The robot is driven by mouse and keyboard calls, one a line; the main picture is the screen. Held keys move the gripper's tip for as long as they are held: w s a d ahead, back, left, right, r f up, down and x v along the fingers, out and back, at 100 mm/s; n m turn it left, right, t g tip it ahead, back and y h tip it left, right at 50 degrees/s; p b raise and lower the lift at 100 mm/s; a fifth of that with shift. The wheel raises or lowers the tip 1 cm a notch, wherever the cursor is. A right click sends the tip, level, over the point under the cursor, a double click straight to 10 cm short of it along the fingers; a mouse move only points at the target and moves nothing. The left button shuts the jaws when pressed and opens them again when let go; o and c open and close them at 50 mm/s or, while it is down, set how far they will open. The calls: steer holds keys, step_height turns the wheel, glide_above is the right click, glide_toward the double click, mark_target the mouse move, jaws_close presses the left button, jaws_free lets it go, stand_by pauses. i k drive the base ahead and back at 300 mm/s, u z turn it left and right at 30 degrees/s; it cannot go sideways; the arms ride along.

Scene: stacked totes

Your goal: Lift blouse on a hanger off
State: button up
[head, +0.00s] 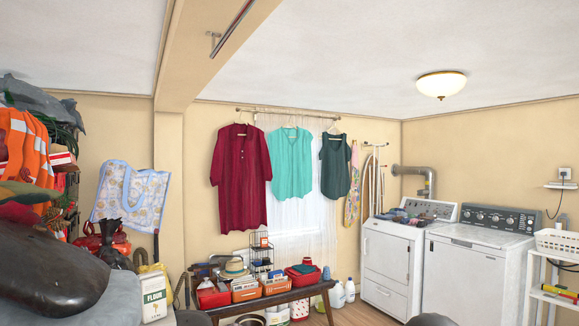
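Three garments hang on hangers from a rod (290,113) in front of the window. On the left is a long dark red garment (240,178) with sleeves. In the middle is a shorter turquoise blouse (292,163) with short sleeves. On the right is a dark green sleeveless top (335,166). The hanger tops show at the necklines, close to the rod. The garments hang side by side with narrow gaps. The frame does not show which one the task means. My gripper is not in view.
A low dark bench (275,300) with bins and boxes stands below the garments. A white washer (393,262) and dryer (476,268) stand to the right. A crowded pile with a large dark glossy object (45,270) fills the left. A little wood floor shows beside the bench.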

mark_target(291, 150)
steer(key=z, duration=0.15)
steer(key=k, duration=0.4)
steer(key=z, duration=0.95)
steer(key=i, duration=1.8)
steer(key=u, duration=0.2)
steer(key=i, duration=2)
steer(key=u, duration=0.5)
steer(key=i, duration=2.15)
steer(key=u, duration=0.65)
steer(key=i, duration=1.75)
steer(key=u, duration=0.55)
steer(key=i, duration=1)
steer(key=u, duration=0.1)
